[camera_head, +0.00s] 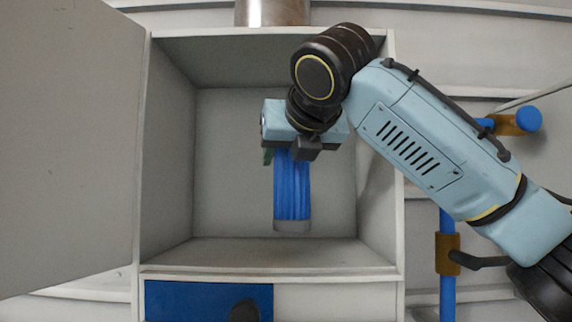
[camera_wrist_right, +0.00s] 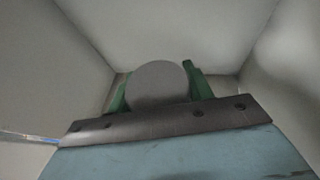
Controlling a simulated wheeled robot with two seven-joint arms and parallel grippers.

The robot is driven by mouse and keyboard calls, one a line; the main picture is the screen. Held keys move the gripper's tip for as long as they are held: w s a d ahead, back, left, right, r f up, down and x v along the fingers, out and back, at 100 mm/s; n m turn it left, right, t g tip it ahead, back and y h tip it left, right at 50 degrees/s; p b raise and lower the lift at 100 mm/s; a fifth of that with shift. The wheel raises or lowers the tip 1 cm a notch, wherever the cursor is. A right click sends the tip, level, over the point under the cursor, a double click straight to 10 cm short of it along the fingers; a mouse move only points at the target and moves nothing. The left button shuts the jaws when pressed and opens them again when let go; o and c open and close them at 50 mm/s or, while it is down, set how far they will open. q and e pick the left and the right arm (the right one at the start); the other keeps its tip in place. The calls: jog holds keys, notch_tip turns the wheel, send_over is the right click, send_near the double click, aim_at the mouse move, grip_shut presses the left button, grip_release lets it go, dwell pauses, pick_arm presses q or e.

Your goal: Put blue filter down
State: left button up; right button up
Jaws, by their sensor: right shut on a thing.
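The blue filter (camera_head: 292,190) is an upright ribbed blue cylinder with a grey bottom cap, inside the open white cabinet (camera_head: 398,150). My right gripper (camera_head: 290,152) is shut on its upper end and holds it from above. The filter's bottom appears close to the cabinet floor (camera_head: 255,252), but I cannot tell if it touches. In the right wrist view the filter's round grey end cap (camera_wrist_right: 158,84) shows between the green fingers of my right gripper (camera_wrist_right: 160,88). My left gripper is not in view.
The cabinet door (camera_head: 70,140) stands open at the left. A blue panel with a dark knob (camera_head: 208,300) is below the compartment. Blue pipes (camera_head: 447,290) run at the right. The compartment floor around the filter is clear.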

jog(key=shift+w+a, duration=0.1)
jog(key=shift+w, duration=0.3)
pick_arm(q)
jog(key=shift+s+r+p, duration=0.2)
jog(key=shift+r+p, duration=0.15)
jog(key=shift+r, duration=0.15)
pick_arm(e)
jog(key=f, duration=0.1)
jog(key=w+f, duration=0.1)
jog(key=f, duration=0.1)
jog(key=shift+a+f, duration=0.1)
jog(key=shift+f, duration=0.15)
jog(key=shift+f, duration=0.1)
jog(key=o, duration=1.1)
jog(key=shift+c, duration=0.2)
